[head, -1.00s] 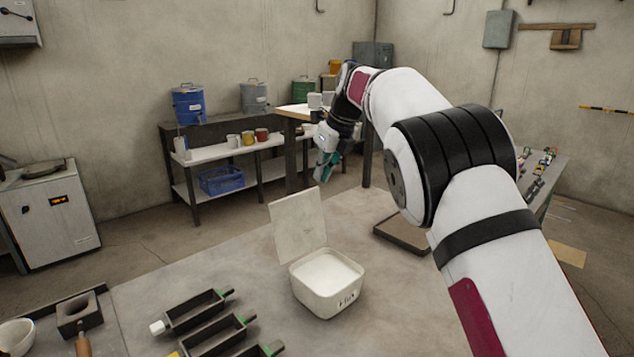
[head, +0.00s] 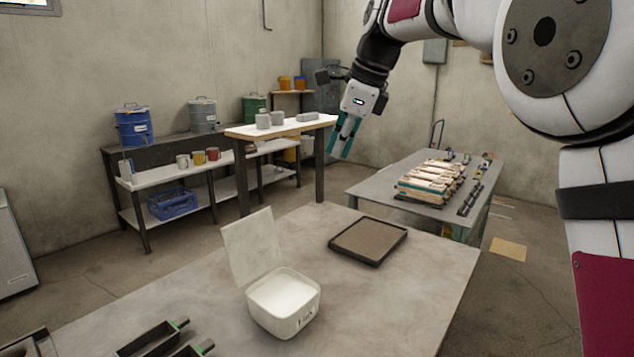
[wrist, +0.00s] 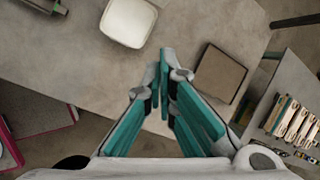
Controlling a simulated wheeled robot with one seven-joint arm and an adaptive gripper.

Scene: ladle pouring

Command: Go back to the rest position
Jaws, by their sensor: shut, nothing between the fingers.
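My gripper (head: 344,137) hangs from my raised arm in the head view, above and behind the table's far edge. Its teal fingers are shut and hold nothing. In the wrist view, the gripper (wrist: 168,75) points down over the table (wrist: 75,62), clear of everything on it. A white open box (head: 284,307) labelled "Flux", with its lid up and white powder inside, stands on the table. It also shows in the wrist view (wrist: 128,22). A dark square tray (head: 368,241) lies on the table to the right of the box.
Dark moulds (head: 150,340) lie at the near left of the table. A side table (head: 365,183) at the right holds pale stacked pieces (head: 436,181) and small tools. A tall stand (head: 280,128) with grey blocks and a shelf (head: 165,180) with mugs stand behind.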

